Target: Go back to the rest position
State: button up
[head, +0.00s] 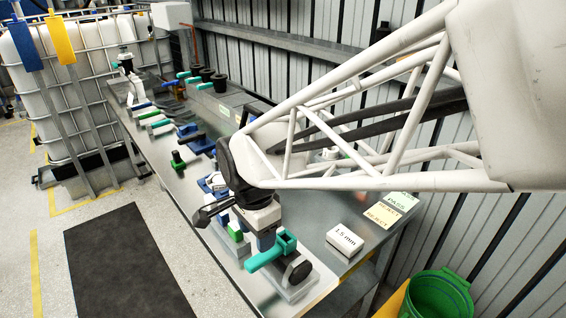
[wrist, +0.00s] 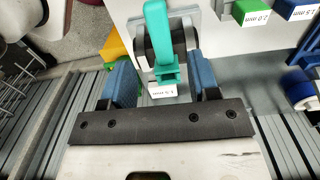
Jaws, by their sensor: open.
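My gripper (head: 264,238) is over the near end of the metal bench, low over a teal-handled fixture. In the wrist view my gripper (wrist: 162,82) shows two blue-padded fingers spread apart. The teal handle (wrist: 157,40) stands upright in the picture in the gap just ahead of the fingers. I cannot tell whether a finger touches it. In the head view the same teal handle (head: 274,250) sits beside a black round part on a pale base. Nothing is visibly gripped. The rest position is not marked in view.
The bench (head: 325,284) holds a row of coloured fixtures running away to the far left. A white block (head: 344,241) marked 1.5 mm and PASS and REJECT cards (head: 383,213) lie to the right. A green bin (head: 438,295) stands beyond the right end. A corrugated wall rises behind.

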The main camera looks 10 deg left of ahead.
jog(key=shift+d, duration=0.1)
dwell(0.3)
jog(key=shift+w+d+r, duration=0.1)
jog(key=shift+d+r, duration=0.05)
jog(key=shift+d, duration=0.15)
jog(key=s+d+r+n+t, duration=0.1)
jog(key=s+d+r+n, duration=0.1)
jog(key=d, duration=0.7)
jog(key=s+d+r+n, duration=0.1)
jog(key=s+d+n, duration=0.2)
jog(key=d, duration=0.6)
jog(key=s+d+r+n+t, duration=0.1)
jog(key=s+d+r+n, duration=0.1)
jog(key=d, duration=0.7)
jog(key=shift+s+d+r+n+t, duration=0.35)
jog(key=shift+s+n, duration=0.5)
jog(key=shift+n, duration=0.15)
